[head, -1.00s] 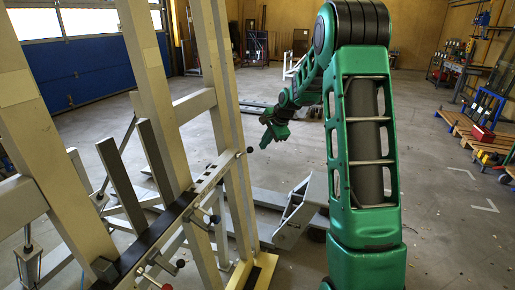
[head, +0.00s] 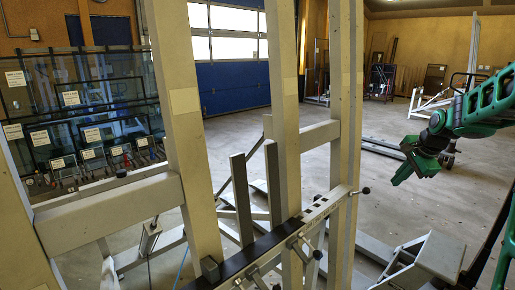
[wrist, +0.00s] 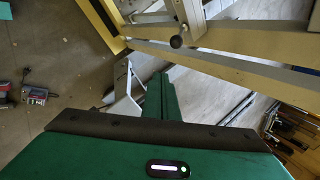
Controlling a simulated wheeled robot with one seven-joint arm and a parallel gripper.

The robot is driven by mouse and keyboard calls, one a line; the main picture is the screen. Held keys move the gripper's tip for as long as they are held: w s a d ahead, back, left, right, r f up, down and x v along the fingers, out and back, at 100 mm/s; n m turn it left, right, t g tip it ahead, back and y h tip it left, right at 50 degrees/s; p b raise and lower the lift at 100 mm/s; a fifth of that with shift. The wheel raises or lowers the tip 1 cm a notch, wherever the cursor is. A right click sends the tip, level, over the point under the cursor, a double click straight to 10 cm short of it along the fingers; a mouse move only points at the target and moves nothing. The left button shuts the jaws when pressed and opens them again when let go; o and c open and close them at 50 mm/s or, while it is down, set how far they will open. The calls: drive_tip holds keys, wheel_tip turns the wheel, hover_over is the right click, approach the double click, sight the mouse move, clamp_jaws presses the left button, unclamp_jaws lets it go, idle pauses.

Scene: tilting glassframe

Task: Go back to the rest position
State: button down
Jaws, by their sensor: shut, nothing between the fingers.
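My gripper (head: 408,165) is at the right in the head view, at the end of my green arm. It points down to the left and holds nothing. Its green fingers (wrist: 162,98) lie together in the middle of the wrist view. The tilting glass frame (head: 285,110), with pale upright beams and a dark-topped ledge (head: 245,258), fills the left and middle of the head view. My gripper is to the right of the frame's nearest upright and appears apart from it. A beam of the frame (wrist: 220,60) crosses the upper part of the wrist view.
A grey angled metal piece (head: 430,255) stands low on the floor below my gripper. A black knob (head: 366,190) sticks out from the frame towards my gripper. Glass panes (head: 80,110) stand at the far left. Open floor (head: 450,190) lies around my arm.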

drive_tip(key=s+a+f+n+g, duration=0.1)
drive_tip(key=s+a+n+g, duration=0.1)
drive_tip(key=s, duration=1.1)
drive_tip(key=s+a+f+n+g, duration=0.1)
drive_tip(key=s+a+n, duration=0.4)
drive_tip(key=s, duration=0.9)
drive_tip(key=s+a+f+n+g, duration=0.2)
drive_tip(key=s+a+n, duration=0.1)
drive_tip(key=s, duration=1.1)
drive_tip(key=shift+a+n+g, duration=0.25)
drive_tip(key=shift+n+g, duration=0.05)
drive_tip(key=shift+n, duration=0.2)
drive_tip(key=shift+s, duration=0.1)
drive_tip(key=shift+w+f, duration=0.3)
drive_tip(key=shift+w, duration=0.35)
